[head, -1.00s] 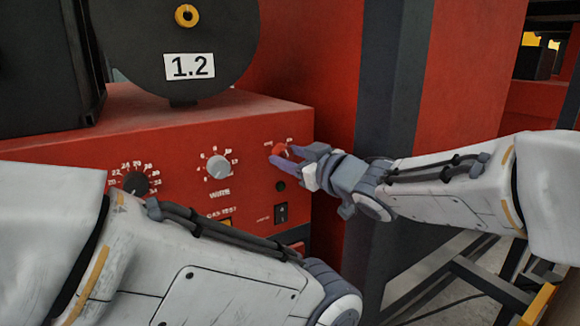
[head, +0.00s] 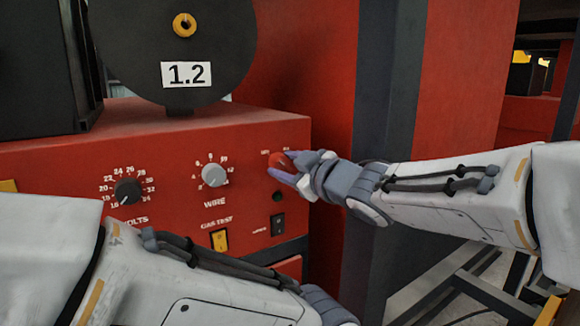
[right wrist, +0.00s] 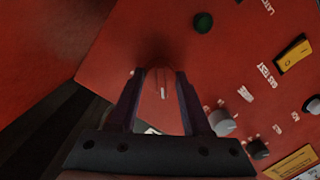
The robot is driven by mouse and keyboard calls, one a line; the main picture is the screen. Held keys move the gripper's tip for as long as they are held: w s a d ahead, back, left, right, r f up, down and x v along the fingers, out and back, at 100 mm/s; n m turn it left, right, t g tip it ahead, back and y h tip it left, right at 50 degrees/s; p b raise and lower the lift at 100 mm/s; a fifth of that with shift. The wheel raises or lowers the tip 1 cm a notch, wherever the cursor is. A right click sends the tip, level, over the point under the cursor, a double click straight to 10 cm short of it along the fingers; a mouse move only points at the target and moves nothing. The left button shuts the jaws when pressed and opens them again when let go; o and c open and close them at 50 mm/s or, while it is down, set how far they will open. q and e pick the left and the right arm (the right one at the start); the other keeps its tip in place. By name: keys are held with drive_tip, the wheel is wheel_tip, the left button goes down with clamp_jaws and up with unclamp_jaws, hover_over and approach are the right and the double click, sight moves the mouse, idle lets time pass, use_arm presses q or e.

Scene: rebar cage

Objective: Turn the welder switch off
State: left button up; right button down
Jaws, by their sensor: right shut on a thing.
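The welder's red front panel (head: 160,165) faces me. At its upper right is a red rotary knob (head: 279,163) with small white labels above it that I cannot read fully. My right gripper (head: 285,169) is shut on this red knob, with its fingers on either side. In the right wrist view the red knob (right wrist: 160,84) shows between the two fingertips, with a pale mark on its face. My left arm crosses the lower left of the head view; its gripper is out of the frame.
A black VOLTS dial (head: 127,191), a grey WIRE dial (head: 215,174), a yellow GAS TEST switch (head: 219,240) and a black rocker switch (head: 278,224) are on the same panel. A black wire spool (head: 180,50) marked 1.2 stands on top. A dark column (head: 385,90) rises behind my right arm.

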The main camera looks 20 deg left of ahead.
drive_tip(key=shift+f, duration=0.1)
drive_tip(key=shift+c, duration=1.8)
unclamp_jaws()
drive_tip(key=shift+s, duration=0.1)
drive_tip(key=v, duration=1)
drive_tip(key=shift+d, duration=0.2)
